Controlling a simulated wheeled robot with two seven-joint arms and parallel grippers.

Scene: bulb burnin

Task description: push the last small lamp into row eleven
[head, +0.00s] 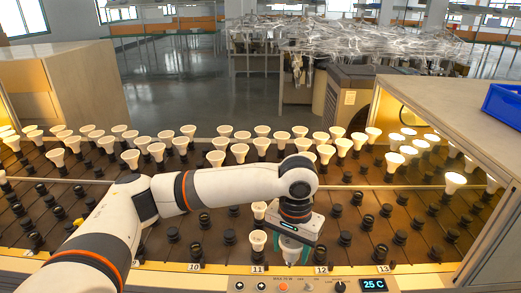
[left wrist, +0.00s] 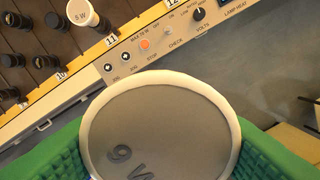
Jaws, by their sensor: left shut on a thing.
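My left gripper (head: 290,252) is shut on a lamp, over the front edge of the rack near the control panel. In the left wrist view the held lamp (left wrist: 160,135) shows a wide grey face with a white rim and a partly visible marking, between green finger pads. Label 11 (left wrist: 111,40) is on the yellow front strip; it also shows in the head view (head: 258,268). A small white lamp marked 5 W (left wrist: 80,13) stands behind that label. In the head view, white lamps (head: 258,240) stand in row eleven, partly beside my wrist. My right gripper is out of view.
The rack (head: 150,240) has many black sockets, with white lamps filling the back rows and some lit at right. The control panel (head: 310,285) with knobs and a 25 C display (head: 374,284) runs along the front. A blue bin (head: 503,105) sits on the right cabinet.

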